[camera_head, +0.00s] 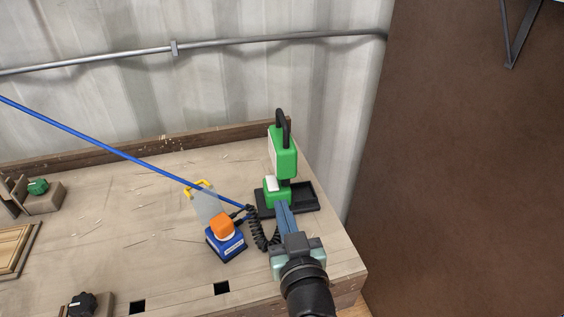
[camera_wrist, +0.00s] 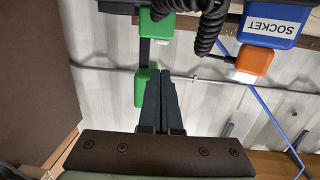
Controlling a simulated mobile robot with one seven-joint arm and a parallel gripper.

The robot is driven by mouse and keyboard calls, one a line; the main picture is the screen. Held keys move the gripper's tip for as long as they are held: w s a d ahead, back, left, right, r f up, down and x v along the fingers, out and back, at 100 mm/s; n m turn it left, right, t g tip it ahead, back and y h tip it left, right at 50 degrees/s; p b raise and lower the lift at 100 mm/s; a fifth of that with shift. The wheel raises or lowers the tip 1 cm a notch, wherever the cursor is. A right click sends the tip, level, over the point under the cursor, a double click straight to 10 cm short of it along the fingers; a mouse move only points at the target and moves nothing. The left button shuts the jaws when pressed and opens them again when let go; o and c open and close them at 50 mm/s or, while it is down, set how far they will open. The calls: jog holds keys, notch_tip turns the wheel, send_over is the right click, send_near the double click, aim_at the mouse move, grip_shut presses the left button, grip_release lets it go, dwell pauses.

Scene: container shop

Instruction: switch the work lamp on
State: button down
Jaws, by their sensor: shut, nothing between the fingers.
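The green work lamp (camera_head: 283,152) stands upright on a black tray-like base (camera_head: 302,197) near the bench's right end, with a black handle on top. Its lower green block (camera_head: 277,194) carries a white switch-like piece (camera_head: 271,184). The wrist view shows green lamp parts (camera_wrist: 143,86) left of my fingers. My gripper (camera_head: 281,204) is shut and empty, its tips close in front of the lower block; I cannot tell whether they touch. In the wrist view the shut fingers (camera_wrist: 166,75) point up. No glow is visible on the lamp.
A blue box (camera_head: 226,246) marked SOCKET (camera_wrist: 270,25), with an orange piece (camera_head: 222,225) on top, stands left of my gripper. A blue rod (camera_head: 120,153) slants across the bench. The bench middle is clear.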

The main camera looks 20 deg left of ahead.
aim_at(273, 186)
dwell(0.4)
jog(key=x, duration=1)
jog(key=shift+r+p, duration=0.1)
jog(key=shift+p, duration=0.25)
jog(key=shift+a+r+g+p, duration=0.1)
jog(key=shift+g+p, duration=0.2)
jog(key=shift+p, duration=0.35)
jog(key=p, duration=0.2)
jog(key=shift+w+g+h+p, duration=0.15)
jog(key=shift+g+h+p, duration=0.15)
jog(key=shift+f+b, duration=0.4)
jog(key=shift+f, duration=0.1)
jog(key=v, duration=1.3)
jog(key=shift+r, duration=0.1)
